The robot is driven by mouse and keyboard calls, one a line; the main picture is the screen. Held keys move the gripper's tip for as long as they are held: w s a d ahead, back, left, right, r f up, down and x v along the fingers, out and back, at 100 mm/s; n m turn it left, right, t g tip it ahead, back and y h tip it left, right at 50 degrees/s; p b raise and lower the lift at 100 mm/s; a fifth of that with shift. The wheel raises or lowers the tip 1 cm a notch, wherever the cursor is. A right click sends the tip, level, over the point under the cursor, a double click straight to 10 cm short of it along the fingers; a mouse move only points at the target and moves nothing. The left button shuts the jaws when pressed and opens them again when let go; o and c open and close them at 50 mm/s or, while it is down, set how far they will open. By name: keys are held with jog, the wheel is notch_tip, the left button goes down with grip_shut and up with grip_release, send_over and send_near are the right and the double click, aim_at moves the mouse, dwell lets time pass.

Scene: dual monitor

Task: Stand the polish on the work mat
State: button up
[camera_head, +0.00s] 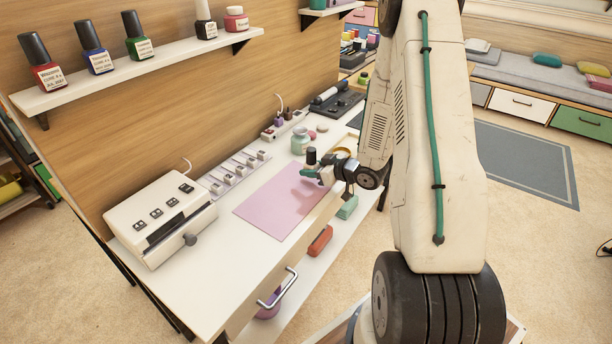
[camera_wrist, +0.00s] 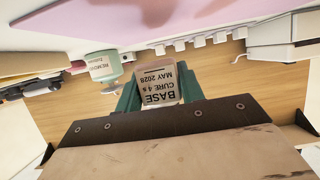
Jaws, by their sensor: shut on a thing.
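The polish bottle (camera_head: 311,157) has a black cap and stands upright in my gripper (camera_head: 315,171), over the right part of the pink work mat (camera_head: 272,207). In the wrist view, the bottle's pale label (camera_wrist: 158,84) reads BASE, CURE 4 s, MAY 2028, upside down in the picture. My gripper's green fingers (camera_wrist: 160,90) are shut on it from both sides. The mat (camera_wrist: 200,17) also shows along the top of the wrist view. A darker patch lies on the mat below the bottle. I cannot tell whether the bottle's base touches the mat.
A pale green remover jar (camera_head: 300,140) stands behind the mat, close to the bottle. A row of small holders (camera_head: 233,172) and a white lamp box (camera_head: 161,217) line the wall side. The mat's left part is bare. A shelf (camera_head: 140,70) bears several bottles.

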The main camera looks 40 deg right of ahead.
aim_at(307, 180)
jog(key=shift+w, duration=0.6)
jog(key=shift+w+a+f, duration=0.1)
jog(key=shift+w+f, duration=0.2)
jog(key=shift+f, duration=0.65)
jog(key=shift+w+f, duration=0.25)
jog(key=shift+f, duration=0.65)
jog(key=shift+f, duration=0.1)
jog(key=o, duration=1)
